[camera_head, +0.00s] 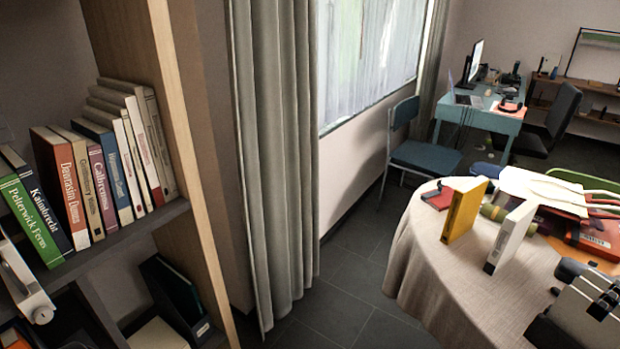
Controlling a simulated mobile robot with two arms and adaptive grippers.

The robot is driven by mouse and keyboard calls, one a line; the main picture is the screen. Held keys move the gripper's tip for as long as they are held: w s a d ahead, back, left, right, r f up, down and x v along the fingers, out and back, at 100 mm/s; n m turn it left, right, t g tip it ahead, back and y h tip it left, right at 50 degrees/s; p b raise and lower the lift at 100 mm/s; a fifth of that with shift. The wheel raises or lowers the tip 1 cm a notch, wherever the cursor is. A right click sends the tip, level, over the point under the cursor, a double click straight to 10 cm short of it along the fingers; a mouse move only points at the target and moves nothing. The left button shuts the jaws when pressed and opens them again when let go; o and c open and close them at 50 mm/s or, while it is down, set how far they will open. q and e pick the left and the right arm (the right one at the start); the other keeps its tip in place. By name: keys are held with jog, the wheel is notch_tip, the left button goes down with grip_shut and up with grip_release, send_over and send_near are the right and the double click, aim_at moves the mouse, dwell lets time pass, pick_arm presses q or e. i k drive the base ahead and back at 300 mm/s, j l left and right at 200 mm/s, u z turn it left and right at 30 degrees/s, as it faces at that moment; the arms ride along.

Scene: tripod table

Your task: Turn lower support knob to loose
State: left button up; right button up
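No support knob and no tripod can be made out in the head view. A round cloth-covered table (440,283) stands at the right, cut off by the picture edge. A grey-white and black object (580,312) is at its near right edge, partly out of frame; I cannot tell what it is.
A yellow book (464,211) and a white book (509,237) stand upright on the table among other items. A bookshelf (190,130) with several books fills the left. A blue chair (424,156) and a desk (490,115) are farther back. Tiled floor (345,290) is clear between shelf and table.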

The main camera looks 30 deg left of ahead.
aim_at(44, 315)
jog(key=u, duration=2.7)
